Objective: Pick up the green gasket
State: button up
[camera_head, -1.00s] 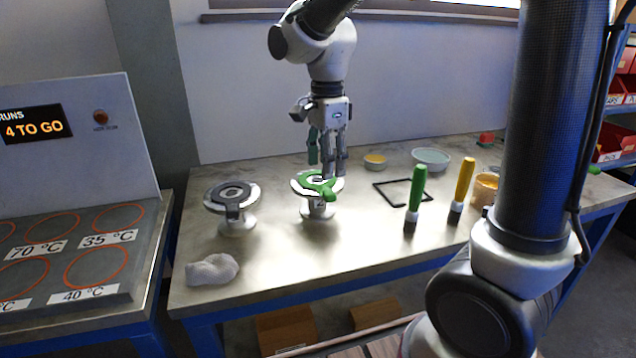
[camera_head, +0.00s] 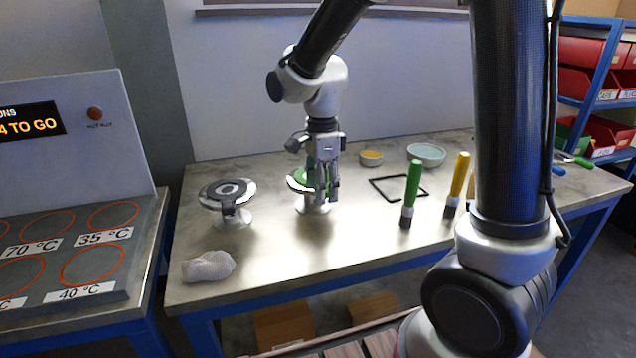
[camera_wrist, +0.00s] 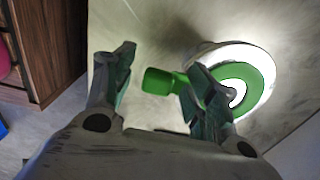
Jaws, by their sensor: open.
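The green gasket (camera_head: 296,180) lies on a round white flange (camera_head: 301,188) of a small vessel on the bench. The wrist view shows its ring (camera_wrist: 262,72) at the right and its green tab (camera_wrist: 160,82) sticking out to the left. My gripper (camera_head: 325,198) is open, pointing down at the vessel's front right side, and hides part of the gasket in the head view. In the wrist view, my gripper (camera_wrist: 163,66) has a finger on each side of the tab, with a gap on the left; contact on the right is unclear.
A second flanged vessel (camera_head: 228,195) with a dark ring stands to the left, and a crumpled pale cloth (camera_head: 209,266) lies in front of it. A black square frame (camera_head: 399,178), a green-handled brush (camera_head: 412,190) and a yellow-handled brush (camera_head: 457,185) are to the right.

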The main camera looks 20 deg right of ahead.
jog(key=c, duration=1.1)
